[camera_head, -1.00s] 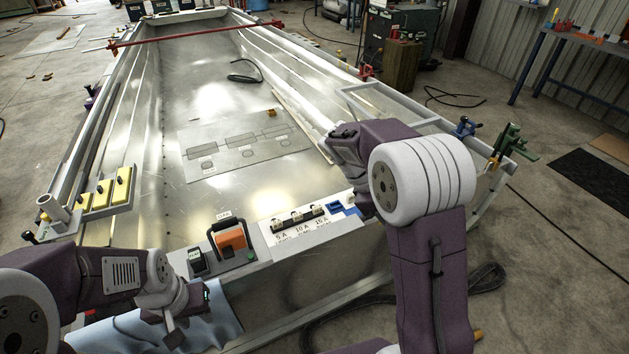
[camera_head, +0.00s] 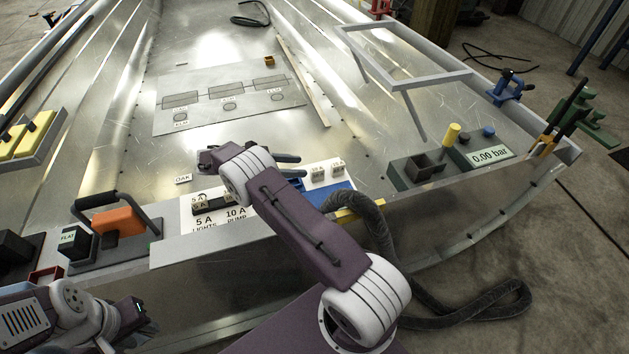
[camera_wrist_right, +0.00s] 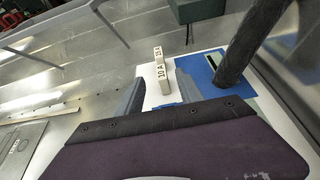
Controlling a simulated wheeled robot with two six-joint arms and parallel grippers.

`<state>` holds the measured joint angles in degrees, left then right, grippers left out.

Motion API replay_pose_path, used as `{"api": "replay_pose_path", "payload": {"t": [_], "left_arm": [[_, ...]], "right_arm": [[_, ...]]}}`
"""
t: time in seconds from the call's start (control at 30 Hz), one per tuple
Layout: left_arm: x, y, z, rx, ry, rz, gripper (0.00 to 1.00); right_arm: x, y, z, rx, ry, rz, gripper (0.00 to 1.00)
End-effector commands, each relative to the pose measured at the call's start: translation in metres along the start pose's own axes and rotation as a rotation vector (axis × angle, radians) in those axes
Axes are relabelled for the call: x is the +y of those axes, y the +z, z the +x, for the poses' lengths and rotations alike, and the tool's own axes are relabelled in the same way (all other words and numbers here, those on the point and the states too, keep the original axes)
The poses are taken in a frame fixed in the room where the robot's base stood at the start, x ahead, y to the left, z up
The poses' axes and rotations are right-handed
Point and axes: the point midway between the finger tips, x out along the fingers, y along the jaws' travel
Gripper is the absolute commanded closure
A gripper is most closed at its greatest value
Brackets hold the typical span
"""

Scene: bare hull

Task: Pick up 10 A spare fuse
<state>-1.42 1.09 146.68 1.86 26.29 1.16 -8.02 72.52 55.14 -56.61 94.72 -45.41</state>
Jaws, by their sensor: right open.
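The 10 A spare fuse (camera_head: 317,172) is a small pale block standing upright at the back of the white fuse panel (camera_head: 185,214). The 15 A fuse (camera_head: 337,166) stands just right of it. In the right wrist view the 10 A fuse (camera_wrist_right: 161,77) is the nearer block, with the 15 A one (camera_wrist_right: 157,52) behind. My right gripper (camera_head: 288,165) is open and empty, left of the fuse and pointing towards it. In the wrist view its fingers (camera_wrist_right: 157,90) are either side of the fuse's line, the fuse beyond them. My left gripper (camera_head: 138,312) is low at the left, its jaws unclear.
Fuses marked 5 A (camera_head: 200,202) sit in the panel, partly behind my right arm. A thick dark hose (camera_head: 375,225) curves right of the panel. An orange-blocked holder (camera_head: 118,221) stands left. A gauge reads 0.00 bar (camera_head: 489,156).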

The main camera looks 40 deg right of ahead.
Motion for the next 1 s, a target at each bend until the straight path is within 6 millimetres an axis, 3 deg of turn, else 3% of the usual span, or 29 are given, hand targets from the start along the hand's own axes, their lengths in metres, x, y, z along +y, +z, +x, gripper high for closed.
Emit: {"api": "replay_pose_path", "payload": {"t": [0.03,0.27,0.4,0.63,0.8,1.0], "left_arm": [[0.000,0.001,0.011,0.000,0.000,0.000,0.64],[0.000,0.001,0.014,0.000,0.000,0.000,0.64],[-0.001,0.003,0.025,0.000,0.000,0.000,0.64],[-0.001,0.003,0.029,0.000,0.000,0.000,0.64],[-0.001,0.005,0.053,0.000,0.000,0.000,0.64],[-0.001,0.006,0.056,0.000,0.000,0.000,0.64]], "right_arm": [[-0.001,-0.013,0.005,-0.003,0.000,-0.005,0.56],[-0.001,-0.014,0.009,-0.003,0.000,-0.006,0.56],[-0.001,-0.016,0.033,-0.002,-0.001,-0.006,0.56],[-0.001,-0.014,0.045,-0.001,0.002,-0.005,0.56],[0.000,-0.019,0.077,-0.002,-0.003,-0.004,0.56],[0.001,-0.014,0.095,-0.002,0.001,-0.006,0.56]]}}
